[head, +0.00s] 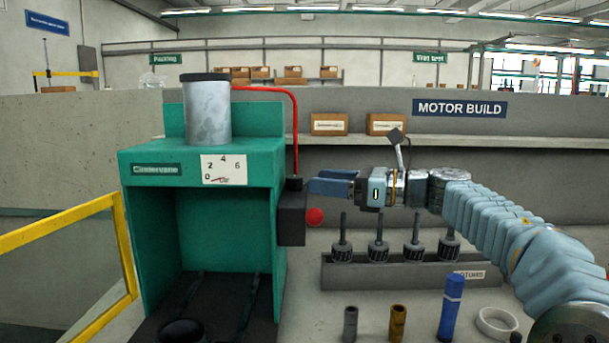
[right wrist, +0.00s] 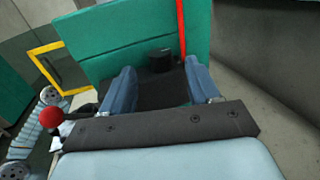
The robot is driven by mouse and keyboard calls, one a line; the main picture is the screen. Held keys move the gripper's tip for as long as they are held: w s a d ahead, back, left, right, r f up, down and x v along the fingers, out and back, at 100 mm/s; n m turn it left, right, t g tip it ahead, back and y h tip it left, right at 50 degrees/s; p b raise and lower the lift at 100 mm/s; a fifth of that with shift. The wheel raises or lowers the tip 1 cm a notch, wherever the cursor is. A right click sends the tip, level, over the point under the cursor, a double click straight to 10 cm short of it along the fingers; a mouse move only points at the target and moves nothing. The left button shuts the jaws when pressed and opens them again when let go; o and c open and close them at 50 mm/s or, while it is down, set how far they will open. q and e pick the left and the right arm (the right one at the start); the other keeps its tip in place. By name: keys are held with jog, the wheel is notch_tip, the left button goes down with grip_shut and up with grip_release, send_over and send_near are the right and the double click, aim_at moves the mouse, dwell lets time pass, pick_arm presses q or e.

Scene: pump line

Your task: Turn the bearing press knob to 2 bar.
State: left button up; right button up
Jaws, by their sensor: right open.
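The green bearing press (head: 202,155) stands left of centre in the head view. Its white gauge (head: 224,169) is marked 0, 2, 4 and 6; the needle is too small to read. The small black knob (head: 293,183) sits on a black block (head: 291,218) on the press's right side, by the red pipe. It also shows in the right wrist view (right wrist: 160,59). My right gripper (head: 314,184) is open and empty, just right of the knob, its fingers pointing at it. In the wrist view the knob appears between and beyond the fingertips. My left gripper is not in view.
A red ball (head: 314,217) sticks out beside the black block, below my right gripper. The red pipe (head: 296,130) rises behind the knob. A motor rack (head: 400,274) and several loose parts stand below my right arm. A yellow rail (head: 65,222) is at the left.

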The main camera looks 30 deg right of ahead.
aim_at(302, 179)
jog(key=shift+x, duration=2.2)
jog(key=c, duration=1)
jog(key=shift+s+a+f+m+t+h+b, duration=0.15)
jog(key=shift+m+t+h+b, duration=0.45)
jog(key=shift+h+b, duration=0.1)
jog(key=shift+c, duration=0.2)
jog(key=shift+a+m+t+h, duration=0.15)
jog(key=shift+m+t+h, duration=0.65)
jog(key=shift+h, duration=0.5)
jog(key=o, duration=1)
jog(key=shift+o, duration=0.2)
